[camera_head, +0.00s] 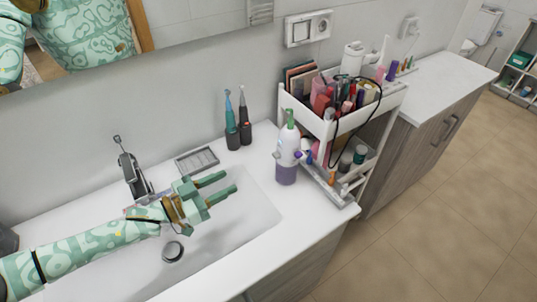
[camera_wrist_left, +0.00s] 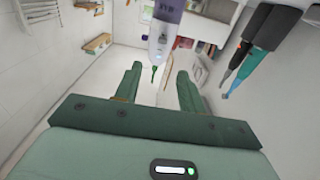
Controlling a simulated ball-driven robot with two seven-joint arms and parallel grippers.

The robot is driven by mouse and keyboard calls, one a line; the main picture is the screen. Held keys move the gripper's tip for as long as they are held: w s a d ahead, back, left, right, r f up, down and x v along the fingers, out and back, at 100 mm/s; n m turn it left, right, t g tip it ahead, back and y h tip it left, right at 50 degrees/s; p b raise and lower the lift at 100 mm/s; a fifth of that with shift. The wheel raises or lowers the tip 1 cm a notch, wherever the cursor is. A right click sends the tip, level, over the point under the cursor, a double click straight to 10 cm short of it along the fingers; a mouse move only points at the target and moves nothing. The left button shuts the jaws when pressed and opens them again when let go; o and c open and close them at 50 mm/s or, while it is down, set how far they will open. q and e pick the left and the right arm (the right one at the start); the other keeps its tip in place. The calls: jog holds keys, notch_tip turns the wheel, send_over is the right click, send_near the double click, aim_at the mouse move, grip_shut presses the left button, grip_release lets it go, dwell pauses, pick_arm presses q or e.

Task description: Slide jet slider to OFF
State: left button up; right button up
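A white bottle-shaped device (camera_head: 288,148) with a green nozzle on top and a purple lower part stands upright on the counter, right of the sink. It also shows upside down in the left wrist view (camera_wrist_left: 162,35), beyond the fingers. Small marks show on its white body, but I cannot make out a jet slider or its position. My left gripper (camera_head: 229,183) is above the sink, to the left of the device and apart from it. Its two fingers are open with nothing between them, as the left wrist view (camera_wrist_left: 159,70) also shows. My right gripper is out of view.
A white cart (camera_head: 345,117) filled with cosmetics stands close behind and right of the device. Two electric toothbrushes (camera_head: 238,122) stand near the wall. A soap tray (camera_head: 197,161) and a faucet (camera_head: 133,175) are behind the sink (camera_head: 250,222). The counter front right is clear.

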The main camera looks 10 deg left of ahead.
pick_arm(q)
send_near(276, 155)
jog(key=f+b+x, duration=0.1)
jog(key=x, duration=0.7)
jog(key=shift+a, duration=0.2)
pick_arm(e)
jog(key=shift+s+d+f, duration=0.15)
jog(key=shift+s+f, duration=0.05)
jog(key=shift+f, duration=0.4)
